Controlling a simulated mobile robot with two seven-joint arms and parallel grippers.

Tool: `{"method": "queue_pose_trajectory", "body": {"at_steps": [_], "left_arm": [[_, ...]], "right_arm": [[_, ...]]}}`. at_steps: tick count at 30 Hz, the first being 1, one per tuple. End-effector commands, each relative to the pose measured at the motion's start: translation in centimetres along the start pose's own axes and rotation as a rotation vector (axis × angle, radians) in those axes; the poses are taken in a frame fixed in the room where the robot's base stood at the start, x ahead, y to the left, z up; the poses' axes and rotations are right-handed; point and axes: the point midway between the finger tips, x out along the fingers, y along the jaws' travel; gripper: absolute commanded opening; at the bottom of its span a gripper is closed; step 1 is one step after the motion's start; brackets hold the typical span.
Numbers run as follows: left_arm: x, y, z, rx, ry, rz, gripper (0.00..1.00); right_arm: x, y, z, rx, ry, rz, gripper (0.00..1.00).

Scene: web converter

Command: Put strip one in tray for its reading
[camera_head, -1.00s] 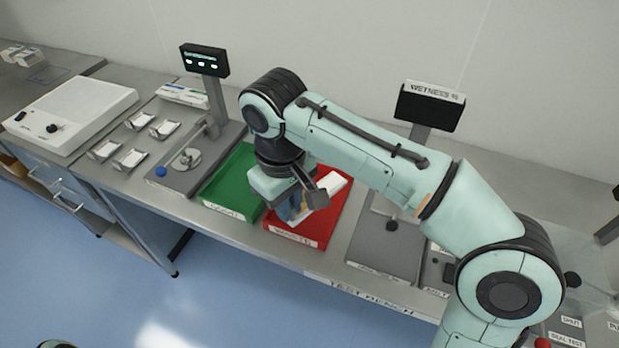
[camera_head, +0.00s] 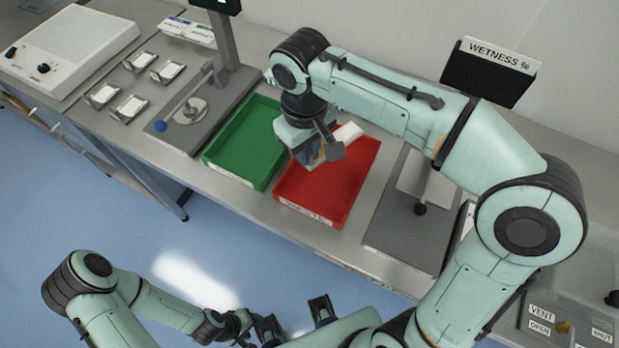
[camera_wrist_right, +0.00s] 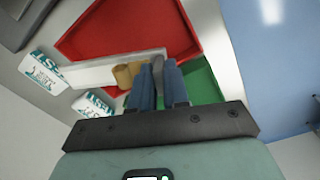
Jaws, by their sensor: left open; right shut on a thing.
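My right gripper (camera_head: 318,153) is shut on a white strip (camera_head: 347,133), above the back left part of the red tray (camera_head: 345,205). In the right wrist view the strip (camera_wrist_right: 92,70) runs left from the fingers (camera_wrist_right: 158,85) across the red tray (camera_wrist_right: 110,30). Tan pieces (camera_wrist_right: 128,73) show at the strip beside the fingers. No number on the strip is readable. The green tray (camera_head: 243,150) lies left of the red one; both look empty where visible. My left gripper (camera_head: 295,318) is open and empty, low in front of the bench.
A wetness display (camera_head: 490,72) stands right of the trays over a grey plate (camera_head: 395,235). A grey stand with a round disc (camera_head: 187,112) is left of the green tray. Small holders (camera_head: 130,107) and a white box device (camera_head: 70,50) lie further left.

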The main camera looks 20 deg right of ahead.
Motion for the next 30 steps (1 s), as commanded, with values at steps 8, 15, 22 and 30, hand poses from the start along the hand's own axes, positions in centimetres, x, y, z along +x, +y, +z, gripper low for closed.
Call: {"method": "queue_pose_trajectory", "body": {"at_steps": [8,15,22,30], "left_arm": [[1.3,-0.5,0.2,-0.001,-0.005,-0.002,0.55],[1.7,-0.7,0.2,-0.002,-0.006,-0.002,0.55],[2.1,-0.8,0.3,-0.002,-0.008,-0.003,0.55],[2.1,-0.8,0.3,-0.002,-0.008,-0.002,0.55]], "right_arm": [[6.1,-0.2,0.0,0.000,-0.001,0.000,0.00],[8.4,-0.2,0.0,0.000,-0.001,0.001,0.00],[11.2,-0.3,0.0,0.000,0.000,0.000,0.00],[11.2,-0.3,0.0,0.001,0.001,0.000,0.31]]}}
